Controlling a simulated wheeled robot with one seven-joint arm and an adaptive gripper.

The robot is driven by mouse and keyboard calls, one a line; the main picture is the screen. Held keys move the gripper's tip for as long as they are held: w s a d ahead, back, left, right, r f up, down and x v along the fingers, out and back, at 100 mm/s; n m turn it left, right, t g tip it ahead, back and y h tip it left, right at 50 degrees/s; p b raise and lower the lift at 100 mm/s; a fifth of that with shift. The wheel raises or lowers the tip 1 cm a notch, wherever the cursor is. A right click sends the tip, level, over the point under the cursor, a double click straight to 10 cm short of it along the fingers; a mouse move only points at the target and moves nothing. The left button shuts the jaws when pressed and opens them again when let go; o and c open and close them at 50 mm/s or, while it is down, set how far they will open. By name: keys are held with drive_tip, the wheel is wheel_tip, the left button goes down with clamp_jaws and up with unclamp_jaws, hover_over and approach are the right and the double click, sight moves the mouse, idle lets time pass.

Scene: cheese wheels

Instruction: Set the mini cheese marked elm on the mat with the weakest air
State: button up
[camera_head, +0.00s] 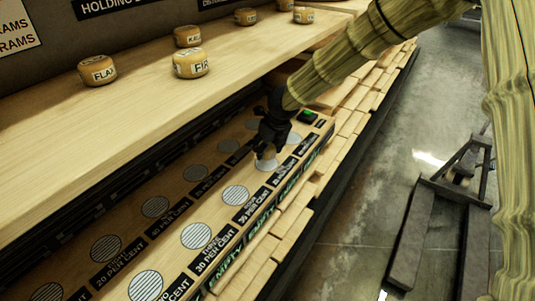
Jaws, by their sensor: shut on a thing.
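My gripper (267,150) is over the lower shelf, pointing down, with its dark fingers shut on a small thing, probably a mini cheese. The fingers mostly hide it and no marking on it is readable. A pale round patch (265,164) shows just below the fingertips; I cannot tell whether they touch it. Round striped mats lie in rows on the lower shelf, such as one mat (235,194) near the gripper, one (196,236) nearer and one (155,206) to the left. Black labels beside them give percentages, including 20 and 30 per cent; some are too small to read.
The upper wooden shelf (130,110) holds several orange mini cheeses, including one marked FLAX (97,71) and one marked FIR (190,64). Its edge overhangs the lower shelf's left side. Green EMPTY signs (262,222) run along the front edge. A dark metal frame (425,230) stands on the floor.

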sight(270, 149)
drive_tip(key=shift+f, duration=1.6)
drive_tip(key=shift+f, duration=0.1)
drive_tip(key=o, duration=1.1)
drive_tip(key=shift+c, duration=0.2)
drive_tip(key=shift+v, duration=3.85)
